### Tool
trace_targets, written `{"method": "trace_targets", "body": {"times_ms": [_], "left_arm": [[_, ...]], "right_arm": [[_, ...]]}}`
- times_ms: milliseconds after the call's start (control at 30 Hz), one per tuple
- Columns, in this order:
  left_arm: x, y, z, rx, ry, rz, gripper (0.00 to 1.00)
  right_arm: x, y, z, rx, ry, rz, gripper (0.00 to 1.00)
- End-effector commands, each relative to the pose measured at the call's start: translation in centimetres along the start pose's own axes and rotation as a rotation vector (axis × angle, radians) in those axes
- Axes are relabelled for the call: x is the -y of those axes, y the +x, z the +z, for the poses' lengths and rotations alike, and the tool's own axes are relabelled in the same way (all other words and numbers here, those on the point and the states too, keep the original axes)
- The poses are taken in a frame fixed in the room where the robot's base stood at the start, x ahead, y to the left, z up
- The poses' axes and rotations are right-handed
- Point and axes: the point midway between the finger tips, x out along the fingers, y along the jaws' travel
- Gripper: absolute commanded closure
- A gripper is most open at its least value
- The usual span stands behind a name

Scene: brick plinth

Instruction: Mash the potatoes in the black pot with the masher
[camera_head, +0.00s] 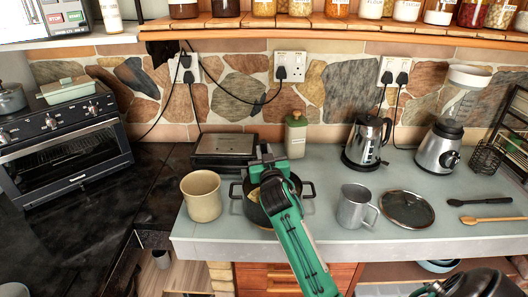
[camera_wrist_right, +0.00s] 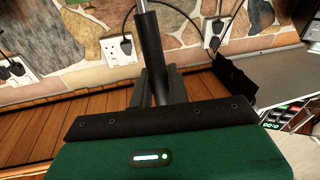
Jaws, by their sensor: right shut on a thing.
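The black pot (camera_head: 253,212) stands on the grey counter, with a handle showing on each side. A pale yellow bit, likely potato (camera_head: 253,194), shows inside at its left; my arm hides most of the inside. My right gripper (camera_head: 267,160) is over the pot's back part. In the wrist view my right gripper (camera_wrist_right: 160,85) is shut on the black handle of the masher (camera_wrist_right: 151,50), whose metal shaft runs out at the top. The masher's head is not visible, so I cannot tell whether it touches the potatoes.
A beige mug (camera_head: 201,196) stands close left of the pot, and a metal mug (camera_head: 354,207) to its right. A glass lid (camera_head: 407,209) lies farther right. Kettle (camera_head: 366,142) and blender (camera_head: 438,148) are back right.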

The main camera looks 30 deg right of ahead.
Motion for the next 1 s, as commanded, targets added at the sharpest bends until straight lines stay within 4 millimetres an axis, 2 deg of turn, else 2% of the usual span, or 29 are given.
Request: {"method": "trace_targets", "body": {"times_ms": [333,800,1000], "left_arm": [[0.0,-0.4,0.0,0.0,0.0,0.0,0.64],[0.1,-4.3,-0.4,0.0,0.0,0.0,0.64],[0.1,-4.3,-0.4,0.0,0.0,0.0,0.64]], "right_arm": [[0.0,0.0,-0.5,-0.001,0.001,0.0,1.0],[-0.4,0.5,-5.0,-0.001,0.001,0.0,1.0],[-0.4,0.5,-5.1,-0.001,0.001,-0.001,1.0]]}}
